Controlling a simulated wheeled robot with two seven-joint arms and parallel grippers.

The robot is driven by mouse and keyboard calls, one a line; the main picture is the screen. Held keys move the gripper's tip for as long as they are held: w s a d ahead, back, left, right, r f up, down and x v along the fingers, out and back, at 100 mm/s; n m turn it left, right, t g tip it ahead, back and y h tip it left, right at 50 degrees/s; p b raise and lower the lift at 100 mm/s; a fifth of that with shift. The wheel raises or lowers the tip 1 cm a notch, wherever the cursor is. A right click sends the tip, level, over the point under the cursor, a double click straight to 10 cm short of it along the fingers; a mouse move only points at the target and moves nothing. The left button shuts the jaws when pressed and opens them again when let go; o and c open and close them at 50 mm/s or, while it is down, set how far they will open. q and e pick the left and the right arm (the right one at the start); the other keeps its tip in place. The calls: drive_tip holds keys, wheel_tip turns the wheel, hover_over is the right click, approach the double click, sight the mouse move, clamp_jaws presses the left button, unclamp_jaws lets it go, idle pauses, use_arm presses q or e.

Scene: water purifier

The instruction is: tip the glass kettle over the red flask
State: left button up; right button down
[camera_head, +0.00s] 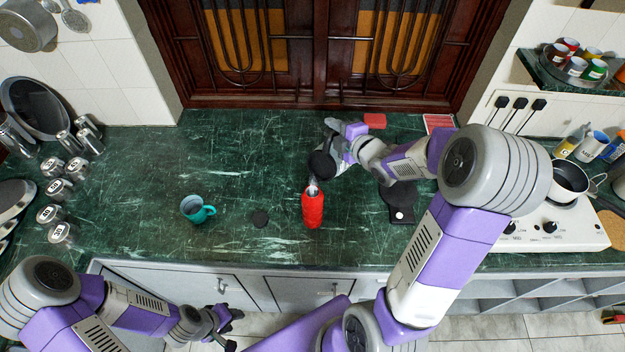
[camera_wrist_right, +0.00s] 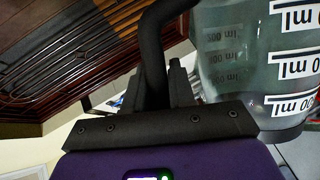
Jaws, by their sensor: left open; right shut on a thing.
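The red flask (camera_head: 312,208) stands upright on the green counter, its open mouth facing up. The glass kettle (camera_head: 322,163) is tilted just above and behind the flask's mouth; its dark lid or base shows in the head view. In the right wrist view the kettle's clear body with ml markings (camera_wrist_right: 255,65) fills the right side. My right gripper (camera_head: 345,140) is shut on the kettle's dark handle (camera_wrist_right: 153,55). My left gripper (camera_head: 226,320) is open and empty, low in front of the counter. The exact spout position over the mouth is hard to see.
A black kettle base (camera_head: 399,205) is to the right. A white stove (camera_head: 550,230) with a pan (camera_head: 570,180) stands far right. The counter's left-middle is clear.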

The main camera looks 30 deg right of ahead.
drive_tip(key=shift+w+d+f+m+g+y+p, duration=0.3)
drive_tip(key=shift+d+f+m+p, duration=0.1)
drive_tip(key=shift+d+f+p, duration=0.15)
drive_tip(key=w+d+f+m+g+y+p, duration=0.1)
drive_tip(key=w+d+f+m+y, duration=0.1)
drive_tip(key=f, duration=0.6)
drive_tip(key=w+d+f+m+g+y+p, duration=0.1)
drive_tip(key=w+d+f+m+y, duration=0.1)
drive_tip(key=d+f+m+y, duration=0.2)
drive_tip(key=shift+w+d+f+m+g, duration=0.2)
drive_tip(key=shift+d+f+m+g, duration=0.2)
drive_tip(key=shift+d+f+m, duration=1.25)
drive_tip(key=shift+d+f+n, duration=0.2)
drive_tip(key=shift+f+n, duration=0.15)
drive_tip(key=shift+f, duration=0.15)
